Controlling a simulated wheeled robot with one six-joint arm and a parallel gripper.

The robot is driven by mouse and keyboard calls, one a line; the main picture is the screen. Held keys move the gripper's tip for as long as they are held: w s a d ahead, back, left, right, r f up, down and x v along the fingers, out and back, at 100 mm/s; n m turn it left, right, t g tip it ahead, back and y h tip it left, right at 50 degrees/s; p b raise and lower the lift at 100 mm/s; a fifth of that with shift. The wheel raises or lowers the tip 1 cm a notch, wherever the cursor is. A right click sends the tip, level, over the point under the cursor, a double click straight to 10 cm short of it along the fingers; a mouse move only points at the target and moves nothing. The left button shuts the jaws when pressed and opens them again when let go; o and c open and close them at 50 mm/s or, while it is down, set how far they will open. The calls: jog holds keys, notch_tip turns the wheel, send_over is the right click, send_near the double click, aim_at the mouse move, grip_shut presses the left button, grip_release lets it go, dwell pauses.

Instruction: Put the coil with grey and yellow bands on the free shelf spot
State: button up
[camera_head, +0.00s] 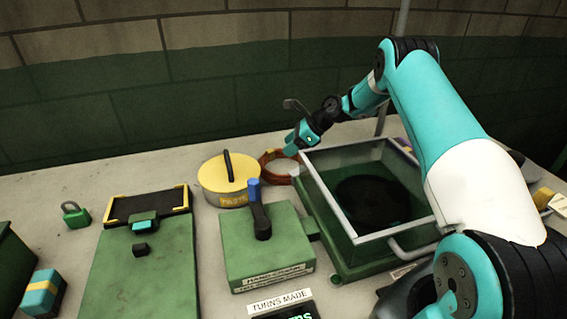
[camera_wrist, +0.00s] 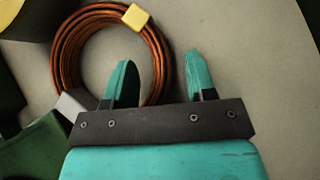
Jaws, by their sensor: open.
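The coil (camera_head: 270,181) is a ring of orange-brown wire lying flat on the grey tabletop, behind the crank box and left of the glass-topped box. In the wrist view the coil (camera_wrist: 63,58) shows a yellow band (camera_wrist: 137,17) at its upper right and a grey band (camera_wrist: 72,104) at its lower left. My gripper (camera_head: 293,150) is open and empty, by the coil's right side in the head view. In the wrist view my gripper (camera_wrist: 160,65) has its left finger over the ring's inside and its right finger outside. I cannot tell its height above the coil. No shelf spot is recognisable.
A round yellow tin (camera_head: 222,185) stands left of the coil. A green box with a blue-handled crank (camera_head: 262,205) is in front, and a green box with a clear raised frame (camera_head: 345,235) is at right. A green padlock (camera_head: 75,217) lies far left. Bare tabletop shows behind the tin.

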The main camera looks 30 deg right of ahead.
jog(key=shift+x, duration=0.75)
grip_shut()
jog(key=shift+r, duration=0.1)
